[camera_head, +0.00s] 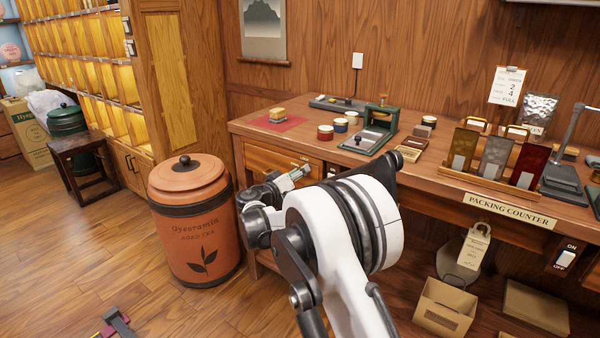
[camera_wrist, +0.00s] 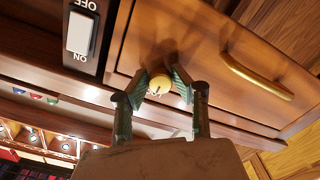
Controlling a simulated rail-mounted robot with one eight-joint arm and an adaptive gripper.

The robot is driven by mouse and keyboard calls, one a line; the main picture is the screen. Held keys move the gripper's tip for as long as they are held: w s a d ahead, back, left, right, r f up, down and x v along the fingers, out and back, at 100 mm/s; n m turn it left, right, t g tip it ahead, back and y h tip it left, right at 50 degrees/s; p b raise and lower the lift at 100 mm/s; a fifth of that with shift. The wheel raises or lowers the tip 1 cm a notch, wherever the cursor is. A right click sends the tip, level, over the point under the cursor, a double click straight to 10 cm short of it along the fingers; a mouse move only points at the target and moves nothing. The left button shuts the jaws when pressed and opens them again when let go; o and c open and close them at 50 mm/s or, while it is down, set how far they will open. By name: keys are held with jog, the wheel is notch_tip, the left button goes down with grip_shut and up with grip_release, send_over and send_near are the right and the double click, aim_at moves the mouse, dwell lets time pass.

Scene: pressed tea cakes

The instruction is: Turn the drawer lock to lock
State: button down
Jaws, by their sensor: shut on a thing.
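The drawer lock (camera_wrist: 160,85) is a small round brass-yellow knob on the wooden drawer front (camera_wrist: 215,55) in the wrist view. It has a small dark mark on its face; I cannot read which way it points. My gripper (camera_wrist: 161,80) has its two greenish fingers on either side of the knob, shut on it. The same drawer front (camera_head: 268,160) shows in the head view under the counter top; the lock there is hidden behind my arm and gripper. The drawer looks closed.
A curved brass handle (camera_wrist: 255,78) is beside the lock. An ON/OFF switch (camera_wrist: 80,33) is on the other side. In the head view, an orange tea canister (camera_head: 195,225) stands left of my arm, and tins and a press (camera_head: 370,135) are on the counter (camera_head: 245,127).

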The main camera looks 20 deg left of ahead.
dwell(0.4)
jog(key=c, duration=1.5)
grip_release()
jog(key=shift+o, duration=0.2)
jog(key=v, duration=1.2)
